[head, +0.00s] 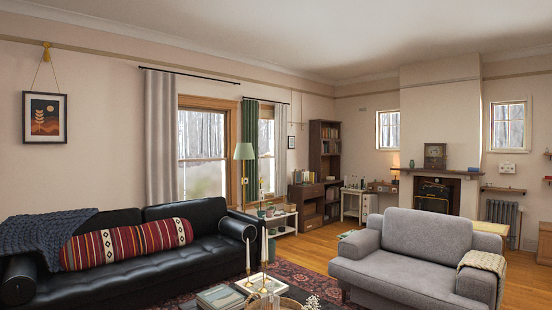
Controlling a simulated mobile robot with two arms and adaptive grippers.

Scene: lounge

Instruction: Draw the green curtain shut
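The green curtain (249,128) hangs from a dark rod (266,100) on the left wall in the head view. It is bunched in a narrow strip at the left side of the far window (266,150), and most of that window's glass is uncovered. A light curtain (281,132) hangs at the right end of the same rod. Neither of my grippers is in view.
A black sofa (190,263) stands along the left wall. A low white shelf (283,229) stands below the far window. A grey armchair (416,245) is at the right, and candlesticks (248,262) stand in the foreground. Bare wooden floor (312,246) lies between shelf and armchair.

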